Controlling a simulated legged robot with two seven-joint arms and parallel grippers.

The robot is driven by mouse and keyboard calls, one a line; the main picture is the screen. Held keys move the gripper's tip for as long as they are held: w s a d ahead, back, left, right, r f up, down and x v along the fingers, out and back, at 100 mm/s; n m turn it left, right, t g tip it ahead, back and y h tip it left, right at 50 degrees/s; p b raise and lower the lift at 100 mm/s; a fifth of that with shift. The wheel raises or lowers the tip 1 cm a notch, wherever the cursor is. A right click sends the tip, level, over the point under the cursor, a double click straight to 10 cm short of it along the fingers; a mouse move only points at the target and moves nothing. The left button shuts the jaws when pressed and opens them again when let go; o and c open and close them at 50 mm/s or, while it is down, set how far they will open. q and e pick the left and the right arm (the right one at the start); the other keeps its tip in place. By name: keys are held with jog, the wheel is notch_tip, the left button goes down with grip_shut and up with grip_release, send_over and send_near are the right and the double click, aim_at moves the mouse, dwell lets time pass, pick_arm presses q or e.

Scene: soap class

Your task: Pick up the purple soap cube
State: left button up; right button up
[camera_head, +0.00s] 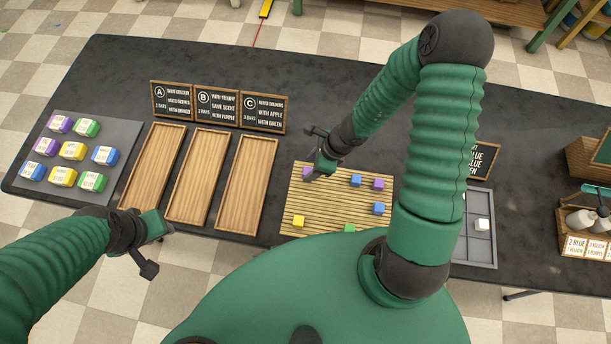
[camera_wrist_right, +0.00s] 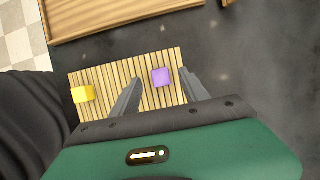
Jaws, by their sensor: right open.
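A purple soap cube (camera_wrist_right: 160,77) lies on the slatted wooden mat (camera_wrist_right: 110,75) in the right wrist view, between the two open fingers of my right gripper (camera_wrist_right: 161,82). In the head view my right gripper (camera_head: 311,158) is over the mat's back left corner and largely hides what lies under it. Whether the fingers are level with the cube or above it I cannot tell. Another purple cube (camera_head: 378,184) lies at the mat's right side. My left gripper (camera_head: 150,240) is at the table's front edge, away from the mat; its finger opening is unclear.
Yellow (camera_head: 298,221), blue (camera_head: 355,180) and green cubes also lie on the mat. Empty wooden trays (camera_head: 245,183) stand to its left, with signs behind. A grey board (camera_head: 110,130) holds wrapped soaps. A grey divided tray (camera_head: 485,245) is at the right.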

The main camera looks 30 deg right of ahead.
aim_at(308, 171)
jog(key=shift+s+b+x, duration=0.25)
jog(key=shift+b+x, duration=0.25)
jog(key=shift+x, duration=0.7)
jog(key=shift+w+f, duration=0.1)
jog(key=shift+f, duration=0.35)
jog(key=shift+w+d+f, duration=0.1)
jog(key=shift+w+d, duration=0.1)
jog(key=shift+d, duration=0.2)
jog(key=shift+a, duration=0.3)
grip_shut()
